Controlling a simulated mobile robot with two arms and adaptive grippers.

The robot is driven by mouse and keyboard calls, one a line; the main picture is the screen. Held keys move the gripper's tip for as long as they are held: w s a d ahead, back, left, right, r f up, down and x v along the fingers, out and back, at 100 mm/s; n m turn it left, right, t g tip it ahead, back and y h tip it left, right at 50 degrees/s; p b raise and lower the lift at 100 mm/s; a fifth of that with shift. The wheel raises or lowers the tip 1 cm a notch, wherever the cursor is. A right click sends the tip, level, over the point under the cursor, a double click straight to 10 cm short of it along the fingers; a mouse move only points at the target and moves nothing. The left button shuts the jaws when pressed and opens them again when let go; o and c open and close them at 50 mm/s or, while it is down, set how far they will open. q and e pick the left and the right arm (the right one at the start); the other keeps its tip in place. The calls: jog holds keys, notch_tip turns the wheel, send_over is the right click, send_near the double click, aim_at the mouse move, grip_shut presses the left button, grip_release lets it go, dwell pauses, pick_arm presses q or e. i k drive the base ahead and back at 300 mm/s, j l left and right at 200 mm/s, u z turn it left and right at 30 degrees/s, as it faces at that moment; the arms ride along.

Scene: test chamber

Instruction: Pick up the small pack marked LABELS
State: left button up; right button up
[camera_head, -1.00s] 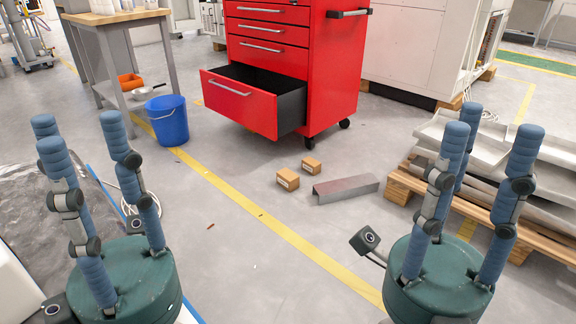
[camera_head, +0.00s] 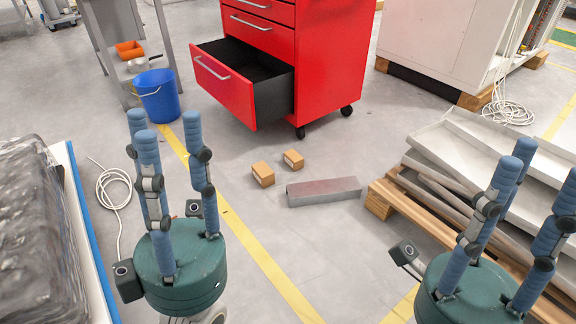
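Two small brown cardboard packs lie on the grey floor in the head view, in front of the red cabinet. One is the nearer left pack (camera_head: 263,174), the other the farther right pack (camera_head: 292,160). Their print is too small to read, so I cannot tell which is marked LABELS. My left gripper (camera_head: 166,133) is open and empty, its fingers pointing up, left of the packs in the picture. My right gripper (camera_head: 537,165) is open and empty at the lower right, apart from the packs.
A grey metal bar (camera_head: 324,192) lies just right of the packs. The red cabinet (camera_head: 333,70) has an open lower drawer (camera_head: 226,82) behind them. A blue bucket (camera_head: 158,97) stands left. A wooden pallet (camera_head: 380,200) with metal trays is right.

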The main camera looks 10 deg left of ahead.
aim_at(262, 173)
jog(key=i+l, duration=0.1)
jog(key=i, duration=0.4)
jog(key=i+l+z, duration=0.1)
jog(key=i, duration=0.45)
